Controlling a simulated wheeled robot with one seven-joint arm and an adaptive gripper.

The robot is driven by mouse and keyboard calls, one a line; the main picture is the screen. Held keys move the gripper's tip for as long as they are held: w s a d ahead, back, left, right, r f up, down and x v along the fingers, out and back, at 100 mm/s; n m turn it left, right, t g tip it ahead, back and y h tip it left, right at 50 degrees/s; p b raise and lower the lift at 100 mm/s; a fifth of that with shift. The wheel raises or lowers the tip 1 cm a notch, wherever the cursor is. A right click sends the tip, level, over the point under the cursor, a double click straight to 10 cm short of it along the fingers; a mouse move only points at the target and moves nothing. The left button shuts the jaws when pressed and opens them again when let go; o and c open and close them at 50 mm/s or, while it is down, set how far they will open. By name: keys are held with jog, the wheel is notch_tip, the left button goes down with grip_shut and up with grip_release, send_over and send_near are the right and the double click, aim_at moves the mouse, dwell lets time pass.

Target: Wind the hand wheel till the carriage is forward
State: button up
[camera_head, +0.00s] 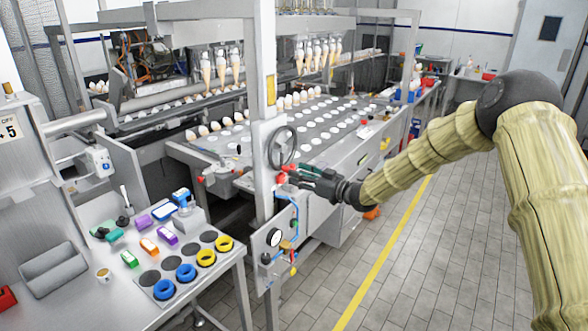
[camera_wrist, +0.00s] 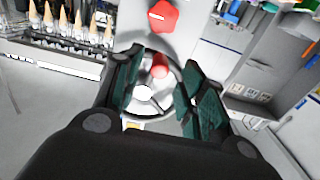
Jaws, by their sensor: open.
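The dark hand wheel (camera_head: 282,147) stands upright on the grey post at the centre of the head view. My gripper (camera_head: 288,177) is open just below the wheel. In the wrist view, the spoked wheel (camera_wrist: 150,94) shows between my dark green fingers (camera_wrist: 158,92), with a red knob (camera_wrist: 160,70) near its far side. I cannot tell whether either finger touches the knob or the rim. Cone holders (camera_head: 222,68) hang in rows over the machine bed behind the post. I cannot tell which part is the carriage.
A panel with a gauge (camera_head: 274,237) and blue hoses sits below my gripper. A side table (camera_head: 120,298) at lower left carries coloured rings and blocks. The machine bed (camera_head: 262,160) reaches back behind the post. The tiled floor (camera_head: 430,270) at right is clear.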

jog(key=shift+p+x, duration=0.4)
jog(key=shift+x, duration=1.1)
grip_shut()
jog(key=shift+f, duration=0.1)
